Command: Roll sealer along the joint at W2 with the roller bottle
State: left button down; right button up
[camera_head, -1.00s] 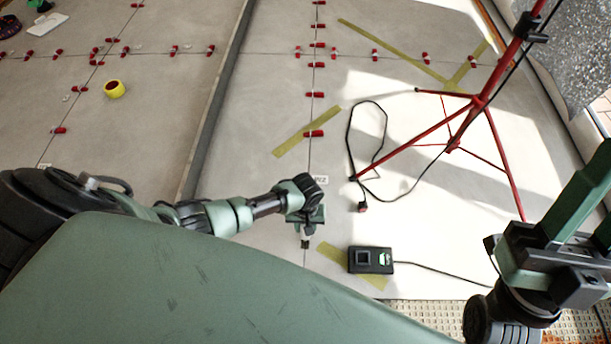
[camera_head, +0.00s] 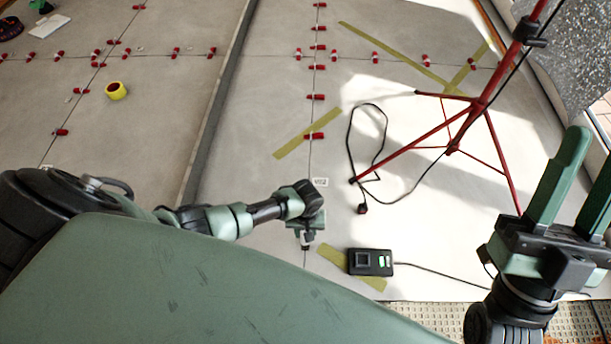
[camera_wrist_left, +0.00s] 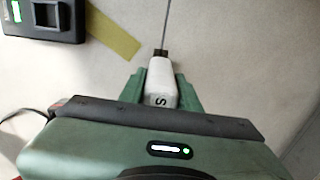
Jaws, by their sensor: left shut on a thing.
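My left gripper (camera_head: 306,226) points down at the floor joint just below the W2 label (camera_head: 320,182). In the left wrist view my left gripper (camera_wrist_left: 162,92) is shut on the white roller bottle (camera_wrist_left: 160,80), which is marked with an S. The bottle's dark tip points at the joint (camera_wrist_left: 168,22), in line with it; I cannot tell whether it touches. In the head view the bottle is mostly hidden by the gripper. My right gripper (camera_head: 572,190) is open and empty at the right, with its fingers pointing up and apart.
A black device (camera_head: 370,262) with a cable lies right of the left gripper. A red tripod (camera_head: 480,105) and a looped black cable (camera_head: 350,140) stand to the right. Yellow tape strips (camera_head: 305,133), red clips (camera_head: 316,97) and a yellow tape roll (camera_head: 115,91) lie on the tiles.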

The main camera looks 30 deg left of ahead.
pick_arm(q)
jog(key=shift+s+d, duration=0.15)
jog(key=shift+s, duration=0.1)
pick_arm(e)
jog(key=shift+w+a+f+g+h, duration=0.15)
jog(key=shift+w+f+g, duration=0.25)
jog(key=shift+w, duration=0.25)
jog(key=shift+w+f+g+h, duration=0.15)
jog(key=shift+w+f+g, duration=0.25)
jog(key=shift+w, duration=0.2)
pick_arm(q)
jog(key=shift+s+p, duration=0.1)
jog(key=shift+p, duration=0.25)
pick_arm(e)
jog(key=shift+w, duration=0.1)
pick_arm(q)
jog(key=shift+s+d, duration=0.15)
jog(key=shift+s, duration=0.1)
jog(key=shift+s+d+p, duration=0.25)
jog(key=shift+s+p, duration=0.3)
pick_arm(e)
jog(key=shift+w+a+f+g+h, duration=0.1)
jog(key=shift+w+f+g+h, duration=0.2)
jog(key=shift+w+f+g, duration=0.6)
jog(key=shift+w+a+f+g+h, duration=0.1)
jog(key=shift+w+f+g+h, duration=0.2)
jog(key=shift+w+f+g, duration=0.55)
jog(key=shift+s+f, duration=0.1)
jog(key=shift+f, duration=0.2)
